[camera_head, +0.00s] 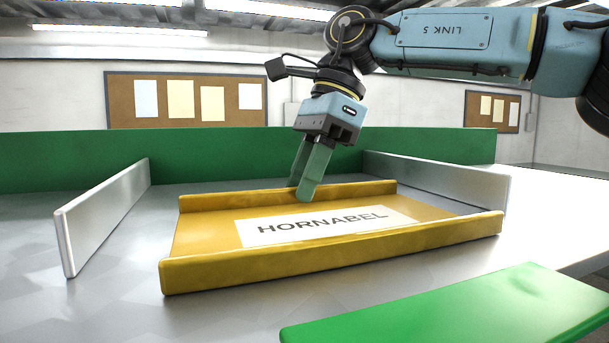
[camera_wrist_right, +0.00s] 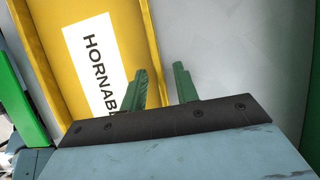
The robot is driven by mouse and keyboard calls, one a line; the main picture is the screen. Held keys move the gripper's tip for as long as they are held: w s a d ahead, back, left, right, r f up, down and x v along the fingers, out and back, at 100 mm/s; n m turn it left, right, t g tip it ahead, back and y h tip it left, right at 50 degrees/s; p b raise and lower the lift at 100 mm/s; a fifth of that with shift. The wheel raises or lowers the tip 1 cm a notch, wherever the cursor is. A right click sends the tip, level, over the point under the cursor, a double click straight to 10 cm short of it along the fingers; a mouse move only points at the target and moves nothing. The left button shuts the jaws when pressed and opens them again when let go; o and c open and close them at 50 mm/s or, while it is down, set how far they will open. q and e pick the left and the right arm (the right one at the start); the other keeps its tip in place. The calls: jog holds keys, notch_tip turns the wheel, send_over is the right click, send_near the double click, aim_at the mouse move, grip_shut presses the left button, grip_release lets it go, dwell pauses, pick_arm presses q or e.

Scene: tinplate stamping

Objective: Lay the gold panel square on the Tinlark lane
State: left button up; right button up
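The gold panel (camera_head: 210,235) lies on the grey table in the head view, with raised rims at front and back. A white label on it (camera_head: 325,226) reads HORNABEL; no Tinlark name shows. My right gripper (camera_head: 304,190) points down at the panel's back rim (camera_head: 360,189). In the right wrist view the panel (camera_wrist_right: 55,60) is at left and the right gripper's fingers (camera_wrist_right: 162,78) stand apart. One finger is on the panel side of the rim, the other over bare grey surface. Contact with the rim cannot be told. My left gripper is not in view.
Silver upright dividers stand left (camera_head: 105,212) and right (camera_head: 445,180) of the panel. A green wall (camera_head: 230,155) runs along the back. A green slab (camera_head: 470,315) is at front right. Bare table (camera_head: 110,300) shows at front left.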

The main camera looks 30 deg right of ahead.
jog(key=shift+r, duration=0.15)
jog(key=v, duration=1.2)
